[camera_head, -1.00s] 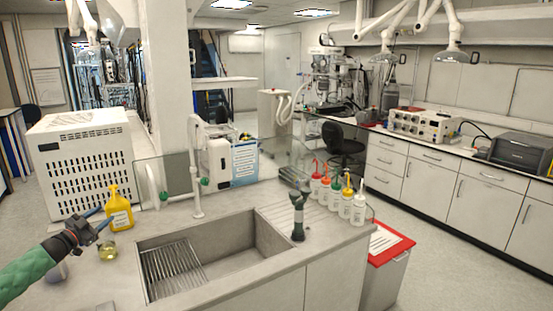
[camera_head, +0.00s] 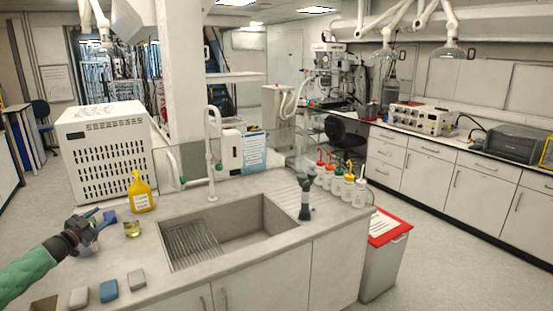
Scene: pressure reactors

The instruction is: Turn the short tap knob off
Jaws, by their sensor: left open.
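A short dark grey-green tap (camera_head: 305,198) stands upright at the right end of the sink (camera_head: 285,226). Its knob is too small to make out clearly. A tall white tap (camera_head: 211,160) with a curved neck rises behind the sink, with small green knobs (camera_head: 183,180) near it. My left gripper (camera_head: 100,219) is open over the left part of the counter, left of the sink and far from the short tap. It appears empty. My right gripper is not in view.
A yellow bottle (camera_head: 140,193) and a small yellowish beaker (camera_head: 132,229) stand close to my left gripper. Several sponges (camera_head: 109,290) lie at the counter's front left. Several wash bottles (camera_head: 337,183) stand behind the short tap. A red-topped bin (camera_head: 383,262) is right of the counter.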

